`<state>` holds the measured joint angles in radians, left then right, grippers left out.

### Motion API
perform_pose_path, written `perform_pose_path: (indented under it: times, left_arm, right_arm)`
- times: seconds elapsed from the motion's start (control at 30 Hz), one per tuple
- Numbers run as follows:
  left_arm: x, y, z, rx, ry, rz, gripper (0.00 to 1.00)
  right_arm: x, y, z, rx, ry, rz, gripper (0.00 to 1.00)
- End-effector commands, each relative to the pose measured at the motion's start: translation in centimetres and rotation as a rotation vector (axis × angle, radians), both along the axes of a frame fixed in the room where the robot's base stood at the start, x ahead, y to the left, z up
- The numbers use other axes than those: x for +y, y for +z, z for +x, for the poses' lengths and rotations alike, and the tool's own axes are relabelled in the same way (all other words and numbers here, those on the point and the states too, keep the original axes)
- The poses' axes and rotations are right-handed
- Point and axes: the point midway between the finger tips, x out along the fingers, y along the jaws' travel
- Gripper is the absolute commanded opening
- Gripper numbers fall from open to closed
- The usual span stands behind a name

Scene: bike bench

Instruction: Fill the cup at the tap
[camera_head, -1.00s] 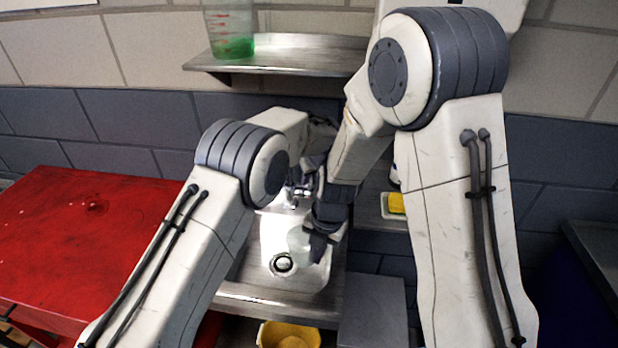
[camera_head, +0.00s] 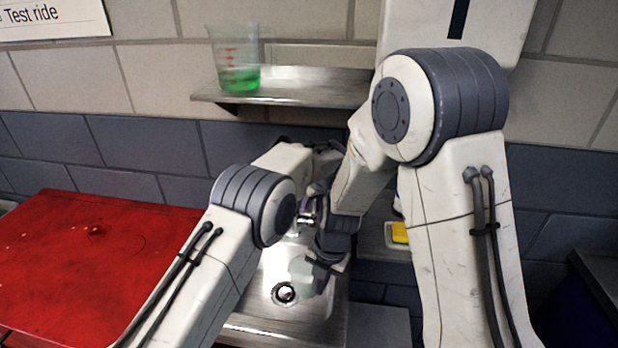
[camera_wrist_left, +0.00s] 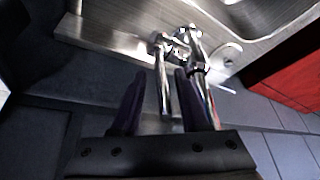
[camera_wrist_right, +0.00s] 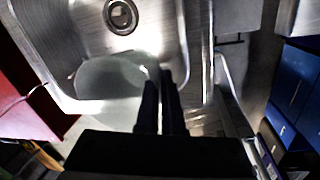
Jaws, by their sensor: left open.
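The translucent cup (camera_head: 302,270) is over the sink (camera_head: 268,285), beside the drain. It also shows in the right wrist view (camera_wrist_right: 108,78). My right gripper (camera_head: 328,264) is shut on the cup's edge, its fingers close together in the right wrist view (camera_wrist_right: 161,88). The chrome tap (camera_head: 306,221) stands behind the cup, partly hidden by my arms. My left gripper (camera_head: 311,201) is open at the tap. In the left wrist view, a chrome bar of the tap (camera_wrist_left: 163,88) lies between its spread fingers. I cannot tell if water runs or is in the cup.
A beaker with green liquid (camera_head: 240,75) stands on the wall shelf (camera_head: 300,88). A red cabinet top (camera_head: 90,260) is left of the sink. A yellow sponge (camera_head: 400,232) lies on a small ledge to the right.

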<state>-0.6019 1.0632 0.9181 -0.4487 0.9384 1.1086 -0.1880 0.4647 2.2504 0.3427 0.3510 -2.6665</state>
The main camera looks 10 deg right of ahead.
Motion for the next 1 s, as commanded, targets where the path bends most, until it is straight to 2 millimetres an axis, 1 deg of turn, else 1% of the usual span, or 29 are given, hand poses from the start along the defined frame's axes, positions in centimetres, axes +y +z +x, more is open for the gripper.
perform_pose_path:
  times: [0.1, 0.13, 0.2, 0.43, 0.5, 0.6, 0.77, 0.9, 1.0]
  left_arm:
    - [-0.1, -0.1, 0.2, 0.051, -0.004, 0.007, 0.44]
    - [-0.3, 0.4, 0.0, 0.058, -0.007, 0.007, 0.44]
    - [-0.6, 2.0, -0.6, 0.056, -0.010, 0.008, 0.44]
    - [-1.2, 6.2, -2.3, 0.055, -0.010, 0.008, 0.44]
    - [-1.3, 7.1, -2.9, 0.063, -0.020, 0.013, 0.44]
    - [-0.4, 6.1, -4.4, 0.126, -0.144, 0.056, 0.44]
    - [0.8, 5.0, -6.8, 0.210, -0.331, 0.105, 0.44]
    - [1.9, 4.2, -9.1, 0.275, -0.496, 0.140, 0.44]
    - [2.1, 5.3, -9.9, 0.274, -0.629, 0.159, 0.44]
  right_arm:
    - [0.0, 0.0, 0.0, 0.000, 0.000, 0.000, 0.00]
    - [0.0, 0.0, 0.0, 0.000, 0.000, 0.000, 0.00]
    - [0.0, 0.0, 0.0, 0.000, 0.000, 0.000, 0.00]
    - [0.0, 0.0, 0.0, 0.000, 0.000, 0.000, 0.00]
    - [0.0, 0.0, 0.0, 0.000, 0.000, 0.000, 0.00]
    - [0.0, 0.0, 0.0, 0.000, 0.000, 0.000, 0.00]
    - [0.0, 0.0, 0.0, 0.000, 0.000, 0.000, 0.00]
    - [0.0, 0.0, 0.0, 0.000, 0.000, 0.000, 0.00]
    - [0.0, 0.0, 0.0, 0.000, 0.000, 0.000, 0.00]
